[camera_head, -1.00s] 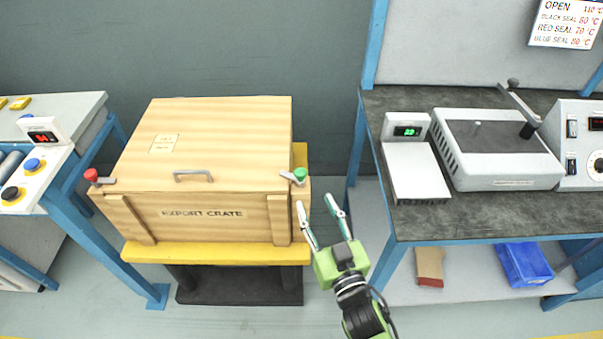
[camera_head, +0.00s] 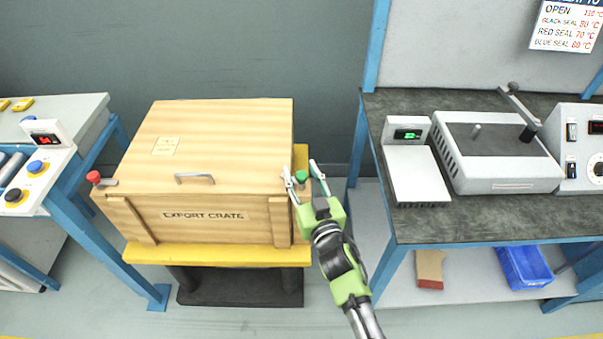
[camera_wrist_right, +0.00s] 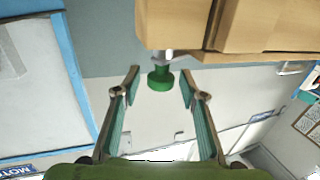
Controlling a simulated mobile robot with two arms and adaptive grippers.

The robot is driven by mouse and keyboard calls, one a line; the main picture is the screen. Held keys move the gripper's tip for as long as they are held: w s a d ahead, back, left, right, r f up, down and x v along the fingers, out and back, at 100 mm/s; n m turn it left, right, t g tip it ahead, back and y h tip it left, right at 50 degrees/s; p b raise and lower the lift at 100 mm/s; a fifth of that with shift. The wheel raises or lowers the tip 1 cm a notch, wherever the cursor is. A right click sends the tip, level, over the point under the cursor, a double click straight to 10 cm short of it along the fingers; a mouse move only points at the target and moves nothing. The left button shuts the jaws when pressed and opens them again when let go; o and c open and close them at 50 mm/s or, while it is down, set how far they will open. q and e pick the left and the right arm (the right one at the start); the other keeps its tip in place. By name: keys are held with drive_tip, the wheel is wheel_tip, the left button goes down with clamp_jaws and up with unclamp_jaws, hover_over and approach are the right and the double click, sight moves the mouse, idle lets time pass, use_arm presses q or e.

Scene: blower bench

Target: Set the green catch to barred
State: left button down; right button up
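The green catch (camera_head: 302,176) is a green knob on a short metal arm at the right front corner of the wooden export crate (camera_head: 220,143). It also shows in the right wrist view (camera_wrist_right: 160,77), with the crate edge behind it. My right gripper (camera_head: 304,172) is open around the green knob. In the right wrist view its fingertips (camera_wrist_right: 160,72) stand on either side of the knob, with gaps to both. A red catch (camera_head: 94,178) sits at the crate's left front corner. My left gripper is not in view.
The crate stands on a yellow-topped stand (camera_head: 200,253). A grey handle (camera_head: 195,178) is on its lid. A dark-topped bench (camera_head: 470,215) with a sealing machine and a scale is to the right. A blue-framed conveyor (camera_head: 90,232) is to the left.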

clamp_jaws()
drive_tip(key=y+p, duration=0.1)
drive_tip(key=n+y+p, duration=0.1)
drive_tip(key=p, duration=0.1)
drive_tip(key=shift+r+n+g, duration=0.3)
drive_tip(key=shift+r+g, duration=0.05)
drive_tip(key=shift+g, duration=0.05)
drive_tip(key=shift+f+n+g+y+p, duration=0.1)
drive_tip(key=shift+n+g+y+p, duration=0.5)
drive_tip(key=shift+y, duration=0.4)
drive_tip(key=shift+f+n+g+y+p, duration=0.1)
drive_tip(key=shift+n+g+y+p, duration=0.3)
drive_tip(key=shift+n+y, duration=0.45)
drive_tip(key=shift+f+n+g+y, duration=0.1)
drive_tip(key=shift+n+g+y, duration=0.55)
drive_tip(key=shift+g+y, duration=0.35)
drive_tip(key=shift+a, duration=0.1)
unclamp_jaws()
